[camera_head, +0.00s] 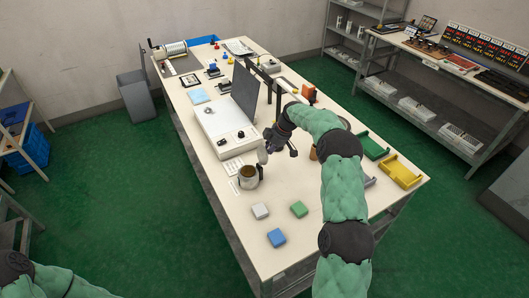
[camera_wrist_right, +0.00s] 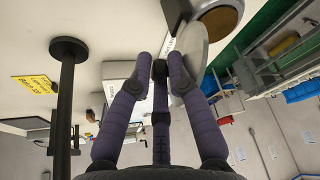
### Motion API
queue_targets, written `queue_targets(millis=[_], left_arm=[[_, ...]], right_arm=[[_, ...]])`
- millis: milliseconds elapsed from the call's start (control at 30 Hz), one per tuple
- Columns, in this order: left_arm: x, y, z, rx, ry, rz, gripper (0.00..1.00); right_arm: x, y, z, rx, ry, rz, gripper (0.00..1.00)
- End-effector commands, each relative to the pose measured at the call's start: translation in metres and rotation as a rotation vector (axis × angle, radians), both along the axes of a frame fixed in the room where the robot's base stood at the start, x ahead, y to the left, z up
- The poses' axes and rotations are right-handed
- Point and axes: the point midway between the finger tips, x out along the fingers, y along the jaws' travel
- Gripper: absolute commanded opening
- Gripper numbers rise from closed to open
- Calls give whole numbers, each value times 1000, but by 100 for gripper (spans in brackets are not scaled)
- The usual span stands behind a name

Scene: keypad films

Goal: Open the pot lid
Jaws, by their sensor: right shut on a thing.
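The pot (camera_head: 249,178) is a small grey-brown vessel with a side handle, standing on the near left part of the table. It is open at the top, and its tan inside (camera_wrist_right: 222,20) shows in the wrist view. The lid (camera_head: 262,156) is a pale grey disc, tilted on edge above and beside the pot. In the wrist view the lid (camera_wrist_right: 193,48) is at the fingertips, apart from the tan opening. My right gripper (camera_head: 267,148) is shut on the lid; its fingers (camera_wrist_right: 160,68) partly hide it. My left gripper is out of view.
A white box with a raised dark panel (camera_head: 245,90) stands behind the pot. White, green and blue blocks (camera_head: 277,237) lie in front. Green and yellow trays (camera_head: 400,171) are at the right edge. A dark post (camera_wrist_right: 67,105) rises beside the gripper in the wrist view.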

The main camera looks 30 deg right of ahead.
Motion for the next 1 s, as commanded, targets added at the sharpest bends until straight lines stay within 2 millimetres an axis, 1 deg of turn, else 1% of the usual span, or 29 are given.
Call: queue_targets(millis=[33,367,400,433,833,933,1000], left_arm=[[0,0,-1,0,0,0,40],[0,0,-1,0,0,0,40],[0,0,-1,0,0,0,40],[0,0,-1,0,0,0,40],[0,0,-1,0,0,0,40],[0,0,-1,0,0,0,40],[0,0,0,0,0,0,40]], right_arm=[[-9,4,-18,12,36,8,0],[-9,4,-17,12,36,8,0],[-9,4,-17,12,36,8,20],[-9,4,-17,12,36,8,29],[-7,5,-13,12,29,10,29],[-6,4,-6,10,26,9,29],[-5,4,3,10,24,9,29]])
